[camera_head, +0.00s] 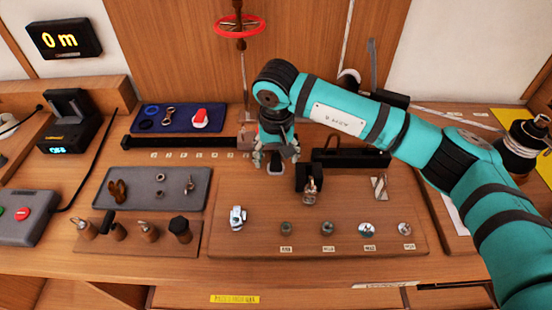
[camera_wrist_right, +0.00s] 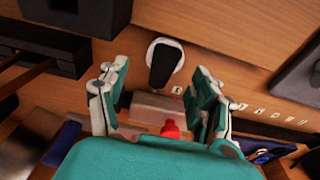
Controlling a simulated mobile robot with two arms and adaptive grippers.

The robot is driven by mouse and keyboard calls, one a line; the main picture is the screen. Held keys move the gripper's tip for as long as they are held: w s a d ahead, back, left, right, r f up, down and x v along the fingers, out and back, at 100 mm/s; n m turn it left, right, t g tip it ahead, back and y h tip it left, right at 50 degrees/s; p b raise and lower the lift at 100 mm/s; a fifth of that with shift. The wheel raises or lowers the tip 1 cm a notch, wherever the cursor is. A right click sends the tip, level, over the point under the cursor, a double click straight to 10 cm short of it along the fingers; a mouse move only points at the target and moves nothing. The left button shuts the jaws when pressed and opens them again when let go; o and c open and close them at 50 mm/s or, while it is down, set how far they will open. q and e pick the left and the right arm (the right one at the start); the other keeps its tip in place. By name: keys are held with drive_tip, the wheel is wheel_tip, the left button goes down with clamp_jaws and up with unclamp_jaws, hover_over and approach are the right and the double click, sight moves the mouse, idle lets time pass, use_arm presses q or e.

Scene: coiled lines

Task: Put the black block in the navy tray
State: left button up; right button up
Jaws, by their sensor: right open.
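In the wrist view the tray (camera_wrist_right: 62,140) is mostly hidden behind my gripper. My right gripper (camera_head: 275,157) points down, open and empty, right of the tray. I cannot tell which piece is the black block meant. My left gripper is out of view.
A long black box (camera_head: 350,157) stands behind the wooden board (camera_head: 260,238), which carries small metal parts. A grey tray (camera_head: 140,197) and a rack of pegs are at left. Bare table lies between gripper and grey tray.

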drive_tip(key=shift+w+a+f, duration=0.1)
drive_tip(key=shift+f, duration=0.6)
clamp_jaws()
drive_tip(key=shift+r, duration=0.1)
